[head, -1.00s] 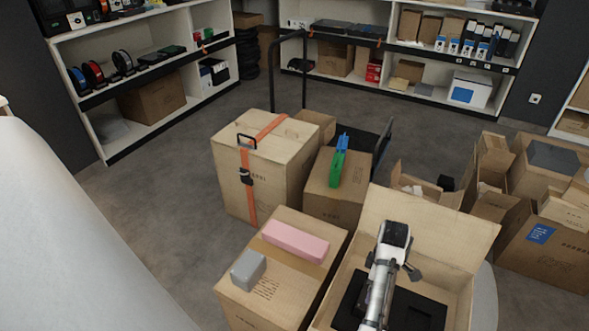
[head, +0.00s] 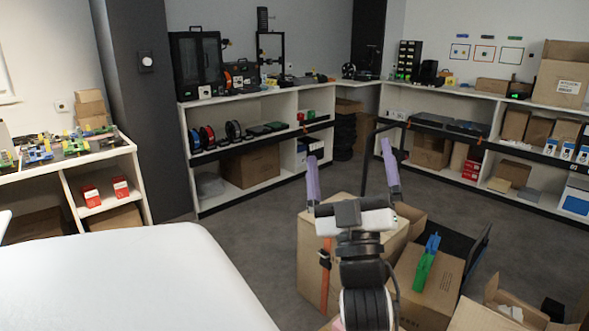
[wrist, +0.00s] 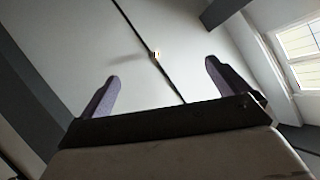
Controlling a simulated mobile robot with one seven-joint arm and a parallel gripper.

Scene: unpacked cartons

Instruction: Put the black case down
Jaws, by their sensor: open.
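My gripper (head: 349,153) is raised in front of the cartons in the head view, its two purple fingers spread apart and pointing up. Nothing is between them. The wrist view also shows my gripper (wrist: 162,69) open and empty against the ceiling and walls. I cannot tell which thing is the black case. Flat black items lie on the left shelf unit (head: 262,130) and on the right shelf unit (head: 430,120), both well beyond my gripper. No case is in or touching the fingers.
A pale rounded tabletop (head: 130,280) fills the lower left and looks bare. A strapped carton (head: 312,250) stands behind my arm. A carton with a green and blue tool (head: 426,265) is to its right. Open grey floor (head: 240,225) lies before the shelves.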

